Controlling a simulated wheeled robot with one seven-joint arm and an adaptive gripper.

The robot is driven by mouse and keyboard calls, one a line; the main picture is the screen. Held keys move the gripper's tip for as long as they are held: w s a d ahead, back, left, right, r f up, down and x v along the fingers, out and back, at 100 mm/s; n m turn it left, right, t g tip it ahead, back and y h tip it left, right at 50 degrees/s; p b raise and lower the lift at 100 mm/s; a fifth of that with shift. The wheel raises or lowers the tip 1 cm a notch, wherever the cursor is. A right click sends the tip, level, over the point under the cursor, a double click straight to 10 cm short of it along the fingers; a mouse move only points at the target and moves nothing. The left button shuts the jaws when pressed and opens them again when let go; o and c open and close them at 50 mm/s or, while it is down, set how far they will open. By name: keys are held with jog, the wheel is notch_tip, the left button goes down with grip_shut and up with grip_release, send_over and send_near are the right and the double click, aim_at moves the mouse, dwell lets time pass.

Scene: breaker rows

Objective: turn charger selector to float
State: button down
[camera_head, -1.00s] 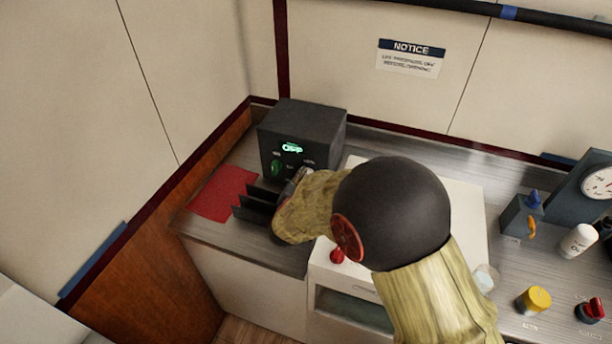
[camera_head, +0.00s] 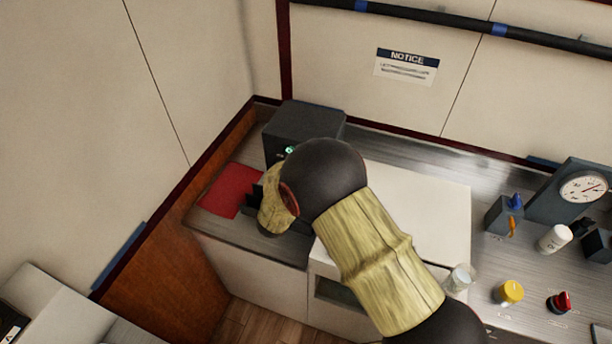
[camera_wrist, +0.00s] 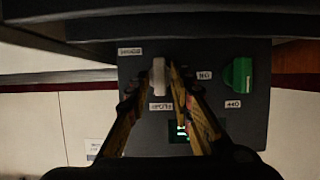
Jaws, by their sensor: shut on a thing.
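The charger is a dark grey box (camera_head: 300,122) in the back left corner of the counter; its front is mostly hidden by my arm in the head view. In the wrist view its panel (camera_wrist: 215,55) appears upside down. A pale selector knob (camera_wrist: 158,75) stands lengthwise up and down in that view, one end near a label that seems to read FLOAT (camera_wrist: 160,106). Another label (camera_wrist: 130,52) lies at its upper left, too blurred to read. My gripper (camera_wrist: 154,82) is shut on the pale knob, a finger on each side.
A green switch (camera_wrist: 238,74) sits beside the knob, near ON and OFF labels. A green-lit display (camera_wrist: 181,128) is partly behind a finger. A red mat (camera_head: 230,190) lies left of my gripper.

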dwell(0.4)
jog(key=c, duration=1.9)
grip_release()
jog(key=shift+o, duration=0.3)
jog(key=v, duration=1.2)
jog(key=shift+w, duration=0.1)
